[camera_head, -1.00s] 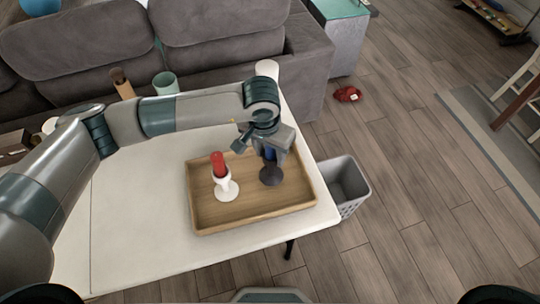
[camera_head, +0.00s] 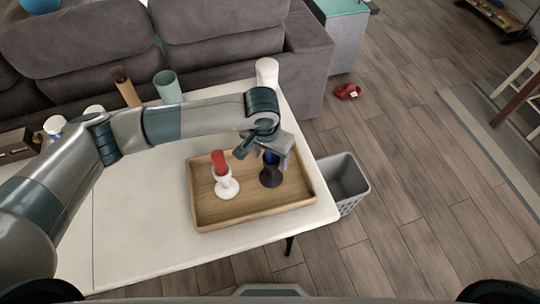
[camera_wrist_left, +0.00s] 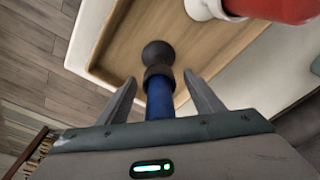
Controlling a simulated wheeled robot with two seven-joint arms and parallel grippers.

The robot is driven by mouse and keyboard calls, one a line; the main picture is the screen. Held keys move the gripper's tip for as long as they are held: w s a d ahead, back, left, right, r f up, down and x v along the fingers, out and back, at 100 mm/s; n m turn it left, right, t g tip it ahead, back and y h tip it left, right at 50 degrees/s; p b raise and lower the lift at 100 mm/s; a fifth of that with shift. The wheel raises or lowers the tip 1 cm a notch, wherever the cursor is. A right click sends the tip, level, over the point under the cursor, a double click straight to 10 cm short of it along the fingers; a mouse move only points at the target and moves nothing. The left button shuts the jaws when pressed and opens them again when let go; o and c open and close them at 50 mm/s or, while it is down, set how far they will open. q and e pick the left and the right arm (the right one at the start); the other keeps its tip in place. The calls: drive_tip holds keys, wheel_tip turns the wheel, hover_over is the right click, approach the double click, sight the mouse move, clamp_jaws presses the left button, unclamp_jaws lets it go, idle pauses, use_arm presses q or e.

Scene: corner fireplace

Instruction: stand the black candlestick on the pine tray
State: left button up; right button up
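The black candlestick (camera_head: 271,177) stands upright on the right part of the pine tray (camera_head: 245,216), with a blue candle in it. In the left wrist view the black candlestick (camera_wrist_left: 158,58) also shows, with the blue candle (camera_wrist_left: 159,100) pointing toward the wrist. My left gripper (camera_head: 264,157) is at the candle, above the candlestick. In the left wrist view its two fingers (camera_wrist_left: 162,95) are spread on either side of the candle with a gap at each side, so it is open. My right gripper is not in view.
A white candlestick with a red candle (camera_head: 221,164) stands on the tray left of the black one. A white cup (camera_head: 267,72) and a green cup (camera_head: 168,87) stand at the table's back. A grey basket (camera_head: 345,183) is beside the table's right edge. The white table's front left is clear.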

use_arm(q)
drive_tip(key=shift+r+p, duration=0.25)
drive_tip(key=shift+p, duration=0.05)
wheel_tip(320, 180, up, 12)
drive_tip(key=s+b, duration=0.1)
drive_tip(key=b, duration=0.4)
drive_tip(key=shift+s+a+f, duration=0.2)
drive_tip(key=shift+s+a, duration=0.05)
drive_tip(key=shift+a, duration=0.2)
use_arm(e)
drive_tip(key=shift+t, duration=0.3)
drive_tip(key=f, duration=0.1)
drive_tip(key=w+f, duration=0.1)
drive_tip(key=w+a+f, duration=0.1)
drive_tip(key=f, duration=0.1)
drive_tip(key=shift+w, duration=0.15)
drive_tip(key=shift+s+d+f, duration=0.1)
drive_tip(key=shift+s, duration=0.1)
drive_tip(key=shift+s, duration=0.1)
